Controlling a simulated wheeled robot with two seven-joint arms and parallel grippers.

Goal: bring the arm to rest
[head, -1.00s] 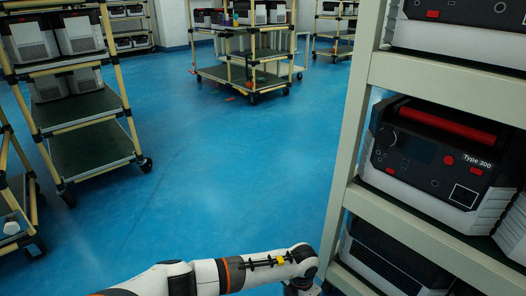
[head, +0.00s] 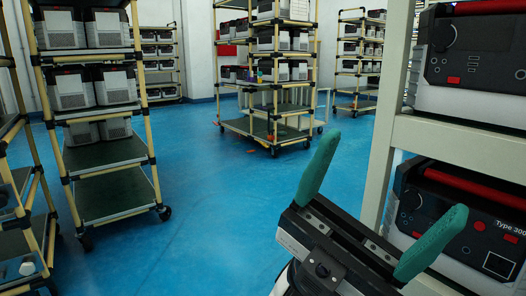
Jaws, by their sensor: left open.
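My left gripper (head: 381,212) shows in the head view at the lower right, with two green fingers spread wide apart. It is open and nothing is between its fingers. It is in front of the cream upright of the near rack (head: 391,120) at the right. The rest of the left arm is mostly below the picture. My right gripper is not in view.
The near rack holds black and white units with red handles, one a Type 300 unit (head: 465,215). A yellow-framed cart (head: 113,185) with grey units stands at the left, another cart (head: 250,126) at the back.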

